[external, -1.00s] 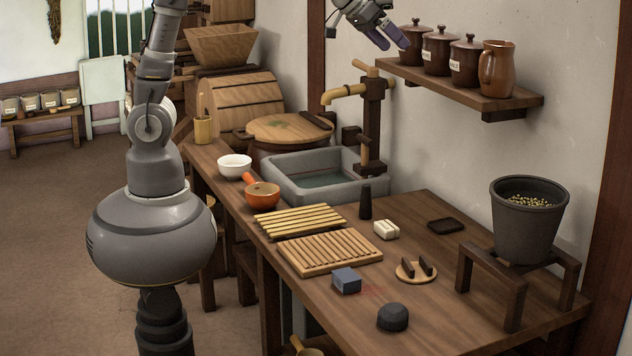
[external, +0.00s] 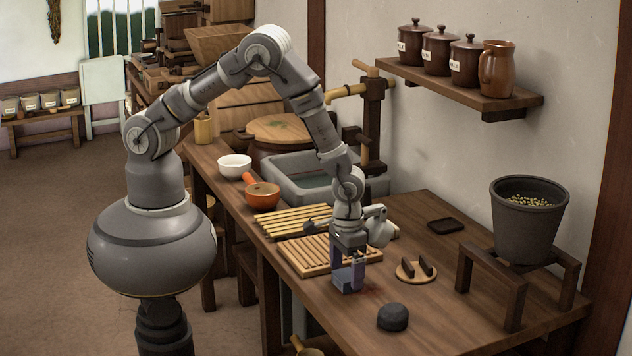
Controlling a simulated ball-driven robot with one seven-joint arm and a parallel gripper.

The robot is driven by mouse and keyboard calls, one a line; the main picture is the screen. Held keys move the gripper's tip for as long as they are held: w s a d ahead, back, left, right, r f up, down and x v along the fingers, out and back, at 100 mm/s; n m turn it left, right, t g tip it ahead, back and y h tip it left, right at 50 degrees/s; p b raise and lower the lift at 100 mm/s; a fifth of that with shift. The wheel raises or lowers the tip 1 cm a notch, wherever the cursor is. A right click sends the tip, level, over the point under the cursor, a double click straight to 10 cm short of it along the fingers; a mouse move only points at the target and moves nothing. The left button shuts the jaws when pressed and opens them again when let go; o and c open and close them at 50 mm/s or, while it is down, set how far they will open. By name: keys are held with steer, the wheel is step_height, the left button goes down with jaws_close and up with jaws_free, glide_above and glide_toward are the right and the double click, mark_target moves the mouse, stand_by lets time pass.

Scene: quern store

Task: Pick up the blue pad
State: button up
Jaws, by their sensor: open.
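The blue pad (external: 348,287) lies on the wooden counter, near its front edge and just in front of the slatted wooden rack. My gripper (external: 349,275) points down right at the pad, with its bluish-purple fingers low around it. The fingers are open and hide much of the pad. I cannot tell whether they touch it.
The ribbed wooden rack (external: 312,262) is close behind my gripper. A dark rounded stone (external: 392,317) sits to the right front, and a round wooden piece with two dark uprights (external: 416,271) is to the right. A dark pot (external: 527,225) stands on a wooden stand.

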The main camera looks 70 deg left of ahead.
step_height(320, 180, down, 2)
steer(key=shift+f, duration=0.15)
steer(key=c, duration=1)
steer(key=shift+r, duration=0.2)
